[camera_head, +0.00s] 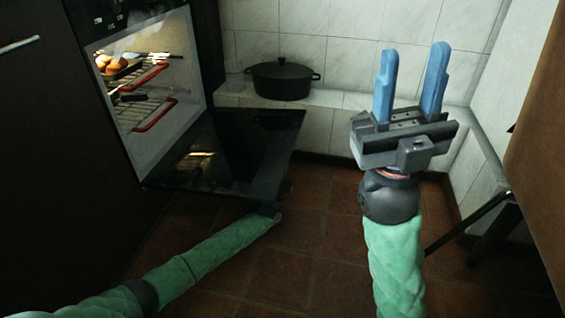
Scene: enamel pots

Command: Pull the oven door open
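The oven (155,92) is built into a dark cabinet at the left. Its dark glass door (228,150) is swung down and lies about level, leaving the lit inside open to view. My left arm comes in from the lower left and ends beneath the door's front right corner; the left gripper is hidden under or behind the door. My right gripper (412,80) is raised at the right with its two blue fingers apart and nothing between them. It is well clear of the door.
Red-edged racks (150,115) and a tray of baked food (118,64) are inside the oven. A black lidded pot (282,80) stands on a tiled ledge (340,98) behind the door. A brown panel (540,150) is at the right. Tiled floor (290,255) is free in front.

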